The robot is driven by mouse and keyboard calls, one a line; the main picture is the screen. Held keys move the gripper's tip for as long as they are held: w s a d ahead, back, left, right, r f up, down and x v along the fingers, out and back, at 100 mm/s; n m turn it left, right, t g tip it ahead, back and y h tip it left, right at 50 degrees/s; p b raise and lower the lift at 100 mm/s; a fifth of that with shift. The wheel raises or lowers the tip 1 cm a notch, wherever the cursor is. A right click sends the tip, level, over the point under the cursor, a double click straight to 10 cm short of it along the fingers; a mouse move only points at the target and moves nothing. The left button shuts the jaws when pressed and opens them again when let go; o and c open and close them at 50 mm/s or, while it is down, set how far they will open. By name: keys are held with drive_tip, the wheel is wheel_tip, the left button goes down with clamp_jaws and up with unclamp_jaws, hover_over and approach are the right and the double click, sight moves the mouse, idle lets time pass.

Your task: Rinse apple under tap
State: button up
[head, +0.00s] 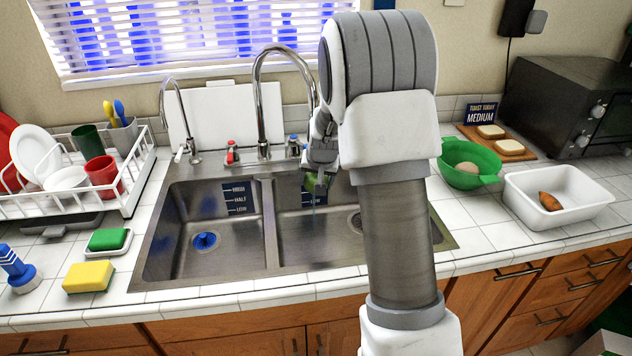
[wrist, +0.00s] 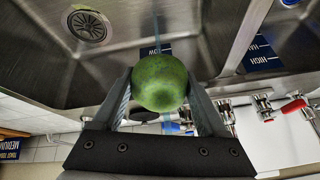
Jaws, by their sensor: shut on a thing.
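A green apple (wrist: 160,82) is held between the two fingers of my gripper (wrist: 159,84), over the sink. In the head view the apple (head: 318,184) is small and partly covered by my gripper (head: 320,178), which is shut on it. The tall chrome tap (head: 258,95) arches over, its spout end near my gripper and partly hidden by my arm. A thin bluish streak, which looks like water, runs down below the apple into the right basin (head: 300,225). The red tap handle (head: 232,152) and blue tap handle (head: 293,147) stand beside the tap base.
The left basin (head: 190,235) has a blue drain plug (head: 205,241). A dish rack (head: 130,190) stands left, a yellow sponge (head: 89,277) in front. A green colander (head: 468,163) and a white tub (head: 575,205) stand right. My arm hides part of the right basin.

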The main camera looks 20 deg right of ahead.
idle(0.4)
drive_tip(key=shift+s+d+b, duration=0.1)
drive_tip(key=shift+d+b, duration=0.2)
drive_tip(key=shift+d, duration=0.15)
drive_tip(key=shift+a, duration=0.15)
drive_tip(key=shift+a, duration=0.35)
drive_tip(key=shift+d, duration=0.15)
idle(0.3)
drive_tip(key=shift+d, duration=0.35)
drive_tip(key=shift+s, duration=0.1)
